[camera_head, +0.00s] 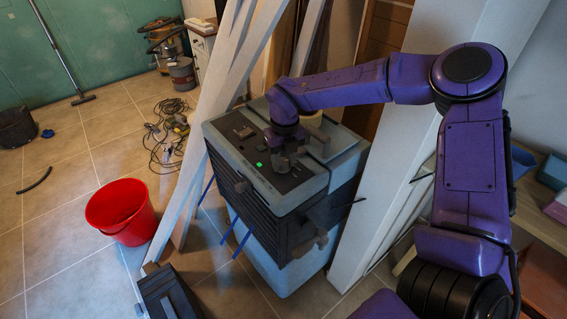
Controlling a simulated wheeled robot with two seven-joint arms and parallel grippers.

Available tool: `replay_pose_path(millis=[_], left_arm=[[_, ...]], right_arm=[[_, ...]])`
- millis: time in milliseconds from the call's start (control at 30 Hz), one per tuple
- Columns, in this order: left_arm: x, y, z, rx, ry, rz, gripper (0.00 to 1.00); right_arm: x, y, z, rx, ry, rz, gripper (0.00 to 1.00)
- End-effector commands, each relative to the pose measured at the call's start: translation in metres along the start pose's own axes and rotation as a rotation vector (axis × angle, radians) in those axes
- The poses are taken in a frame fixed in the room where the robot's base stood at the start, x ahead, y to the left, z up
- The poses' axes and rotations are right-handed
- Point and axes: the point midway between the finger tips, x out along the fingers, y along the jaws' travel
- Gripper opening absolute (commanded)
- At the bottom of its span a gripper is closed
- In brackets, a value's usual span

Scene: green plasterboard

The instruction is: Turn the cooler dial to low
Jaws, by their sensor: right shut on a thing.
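The cooler (240,198) is a grey-blue box with a dark slatted front and a dark control panel (238,130) on top. A small green mark (259,165) shows on the panel. My right arm reaches over the cooler from the right. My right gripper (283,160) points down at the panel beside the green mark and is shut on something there. It covers the dial, so the dial's setting cannot be seen. My left gripper is not in view.
White leaning boards (205,110) stand left of the cooler, and a wide white board (400,150) stands at its right. A red bucket (122,211) is on the tiled floor at left. Cables (165,140) and vacuum cleaners (165,40) lie farther back.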

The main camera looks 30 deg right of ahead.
Motion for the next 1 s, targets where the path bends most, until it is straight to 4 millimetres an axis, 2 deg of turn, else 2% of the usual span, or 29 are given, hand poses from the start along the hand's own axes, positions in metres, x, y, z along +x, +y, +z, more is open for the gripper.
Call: replay_pose_path(millis=[400,900,933,1000], left_arm=[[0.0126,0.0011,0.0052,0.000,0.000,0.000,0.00],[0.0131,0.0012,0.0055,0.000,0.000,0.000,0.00],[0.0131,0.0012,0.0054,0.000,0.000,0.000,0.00],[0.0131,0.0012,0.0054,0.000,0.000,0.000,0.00]], right_arm=[[0.0000,0.0002,0.0006,0.179,-0.008,0.000,0.06],[-0.0011,0.0002,0.0008,0.199,-0.009,0.001,0.06],[-0.0011,0.0002,0.0008,0.199,-0.009,0.001,0.40],[-0.0011,0.0002,0.0008,0.199,-0.009,0.001,0.62]])
